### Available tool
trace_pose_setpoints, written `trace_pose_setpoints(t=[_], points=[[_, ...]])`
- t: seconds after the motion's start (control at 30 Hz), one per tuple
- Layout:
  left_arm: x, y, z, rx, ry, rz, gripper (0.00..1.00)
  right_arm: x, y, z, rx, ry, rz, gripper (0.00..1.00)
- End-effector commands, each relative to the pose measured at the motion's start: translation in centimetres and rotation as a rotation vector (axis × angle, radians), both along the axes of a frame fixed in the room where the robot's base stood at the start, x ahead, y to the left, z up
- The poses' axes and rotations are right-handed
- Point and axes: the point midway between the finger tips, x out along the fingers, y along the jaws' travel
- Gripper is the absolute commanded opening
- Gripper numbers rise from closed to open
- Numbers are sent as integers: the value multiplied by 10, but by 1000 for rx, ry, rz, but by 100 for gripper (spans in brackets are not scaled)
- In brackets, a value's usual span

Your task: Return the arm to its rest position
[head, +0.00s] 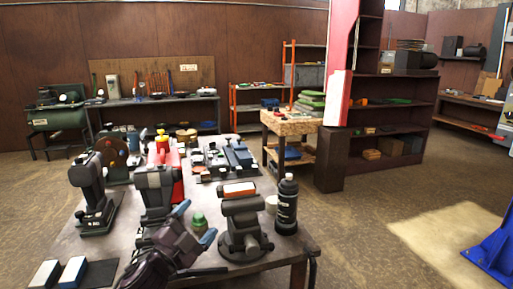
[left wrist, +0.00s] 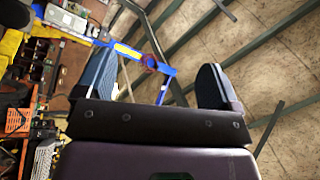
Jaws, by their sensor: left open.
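My left gripper (head: 194,223) shows in the head view above the near part of the workbench (head: 95,235), with its dark arm coming in from the bottom left. Its two blue-tipped fingers stand wide apart. In the left wrist view the gripper (left wrist: 155,85) is open, with nothing held between the fingers. A small green-topped item (head: 198,220) shows in the gap between the fingers in the head view; the wrist view shows no such item there. My right gripper is in neither view.
A grey vise (head: 243,222) and a black bottle (head: 287,205) stand close to the gripper's right. Open floor (head: 370,215) lies right; a blue stand (head: 493,250) is at the right edge.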

Motion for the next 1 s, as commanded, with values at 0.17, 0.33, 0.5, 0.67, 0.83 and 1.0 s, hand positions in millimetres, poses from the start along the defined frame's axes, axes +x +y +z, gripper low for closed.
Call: trace_pose_setpoints(t=[0.17,0.33,0.5,0.67,0.83,1.0], points=[[-29,41,-77,-221,298,131,88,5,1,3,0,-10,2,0],[-72,72,-146,-404,539,234,88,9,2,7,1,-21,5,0],[-127,98,-205,-561,715,329,88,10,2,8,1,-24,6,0],[-187,120,-253,-648,823,437,88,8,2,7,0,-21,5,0],[-246,134,-293,-683,918,537,88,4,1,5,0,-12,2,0],[-280,137,-312,-689,972,580,88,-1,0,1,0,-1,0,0]])
